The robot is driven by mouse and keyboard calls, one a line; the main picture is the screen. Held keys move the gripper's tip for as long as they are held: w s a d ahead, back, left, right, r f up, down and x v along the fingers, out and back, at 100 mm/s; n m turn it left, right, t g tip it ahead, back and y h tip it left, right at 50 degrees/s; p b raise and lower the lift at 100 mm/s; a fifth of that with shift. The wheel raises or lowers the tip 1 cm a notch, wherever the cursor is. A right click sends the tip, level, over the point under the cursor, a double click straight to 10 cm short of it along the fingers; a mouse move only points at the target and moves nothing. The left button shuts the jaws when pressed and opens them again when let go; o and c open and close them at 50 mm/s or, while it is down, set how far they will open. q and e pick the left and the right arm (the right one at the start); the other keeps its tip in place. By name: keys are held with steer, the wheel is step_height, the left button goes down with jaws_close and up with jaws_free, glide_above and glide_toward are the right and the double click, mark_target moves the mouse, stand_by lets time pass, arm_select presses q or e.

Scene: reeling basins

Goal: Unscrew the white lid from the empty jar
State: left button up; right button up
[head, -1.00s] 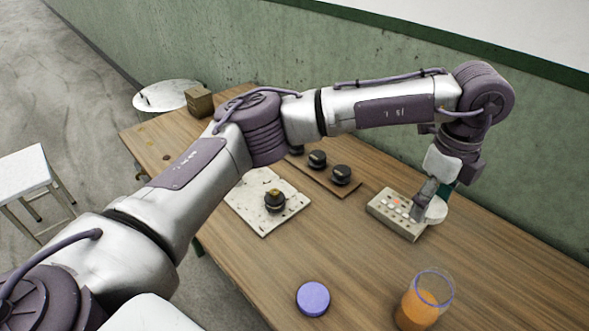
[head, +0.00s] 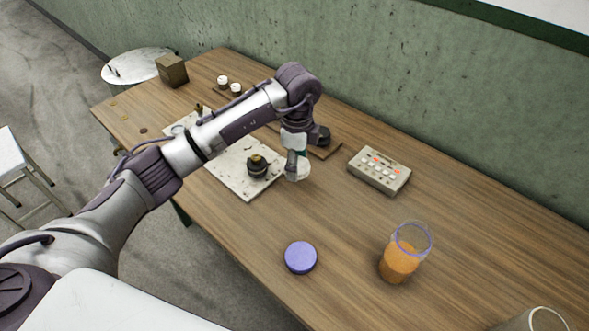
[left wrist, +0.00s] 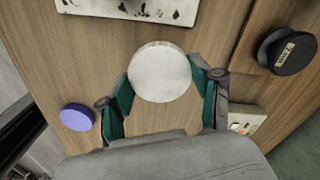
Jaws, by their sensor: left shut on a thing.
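My left gripper (head: 296,171) is shut on the white lid (head: 303,169), and the lid is clear of any jar. In the left wrist view the lid (left wrist: 160,72) is a plain round white disc between the two green-padded fingers. The gripper holds it by the right edge of the stained white board; its exact height over the table is hard to tell. A clear, open-topped jar (head: 538,322) is cut off at the bottom right corner; only its rim area shows, and it looks empty. My right gripper is not in view.
An open jar of orange contents (head: 399,262) stands near a purple lid (head: 300,257). A button box (head: 379,170) lies to the right of the gripper. A black knob (head: 258,166) sits on the white board (head: 233,181). The table between the purple lid and button box is clear.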

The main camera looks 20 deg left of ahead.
arm_select(q)
steer(key=shift+w+a+f, duration=0.25)
steer(key=shift+a+f, duration=0.15)
step_height(320, 180, down, 3)
steer(key=shift+f+p, duration=0.1)
steer(key=shift+p, duration=0.35)
steer(key=shift+f, duration=0.3)
steer(key=shift+f, duration=0.1)
steer(key=shift+f, duration=0.1)
steer(key=o, duration=1.3)
